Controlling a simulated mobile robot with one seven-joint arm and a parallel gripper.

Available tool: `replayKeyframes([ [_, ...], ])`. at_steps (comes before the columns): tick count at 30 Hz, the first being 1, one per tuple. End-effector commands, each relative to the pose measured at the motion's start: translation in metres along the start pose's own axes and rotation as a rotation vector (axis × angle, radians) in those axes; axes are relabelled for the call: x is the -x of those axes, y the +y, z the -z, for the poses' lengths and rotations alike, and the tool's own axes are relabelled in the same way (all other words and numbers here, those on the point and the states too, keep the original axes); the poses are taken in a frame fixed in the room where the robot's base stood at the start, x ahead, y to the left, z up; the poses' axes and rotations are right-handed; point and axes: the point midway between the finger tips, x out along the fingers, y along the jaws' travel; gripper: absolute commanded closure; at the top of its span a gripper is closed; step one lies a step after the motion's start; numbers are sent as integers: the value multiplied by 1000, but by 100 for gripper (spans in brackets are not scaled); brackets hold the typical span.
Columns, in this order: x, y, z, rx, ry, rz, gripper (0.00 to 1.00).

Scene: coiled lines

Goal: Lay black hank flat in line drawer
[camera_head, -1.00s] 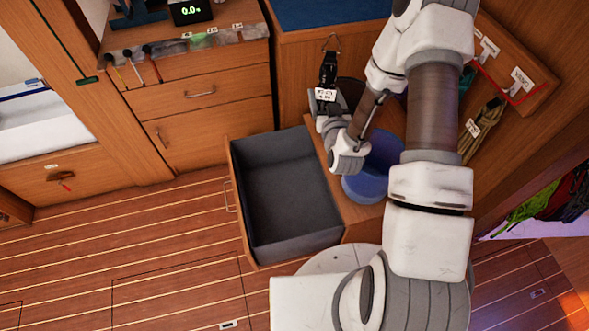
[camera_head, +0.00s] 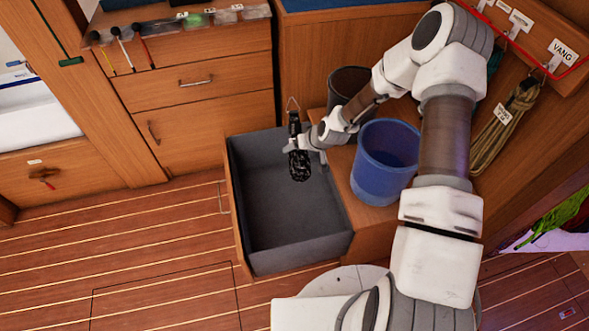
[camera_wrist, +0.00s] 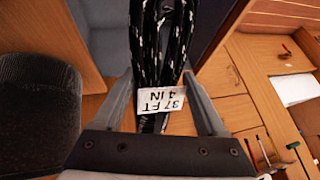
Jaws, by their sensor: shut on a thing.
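The black hank (camera_head: 299,163), flecked with white, hangs from my gripper (camera_head: 302,144) over the back right part of the open line drawer (camera_head: 240,205). In the wrist view the hank (camera_wrist: 165,45) runs between my two gripper fingers (camera_wrist: 160,100), which are shut on it. I cannot tell whether the hank's lower end touches the drawer.
A blue bucket (camera_head: 384,162) and a dark bin (camera_head: 350,88) stand on the wooden surface right of the drawer. A tan hank (camera_head: 505,125) hangs at the right under a VANG label. Cabinets stand behind and left; the floor left of the drawer is clear.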

Motion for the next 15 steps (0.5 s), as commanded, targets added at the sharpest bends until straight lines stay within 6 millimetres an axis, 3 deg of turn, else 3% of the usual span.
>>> replayKeyframes([
  [1, -15, 0, -9, 7, -36, 9, 100],
  [4, -27, -2, -22, 15, -109, 24, 100],
  [15, -40, -4, -40, 31, -206, 42, 100],
])
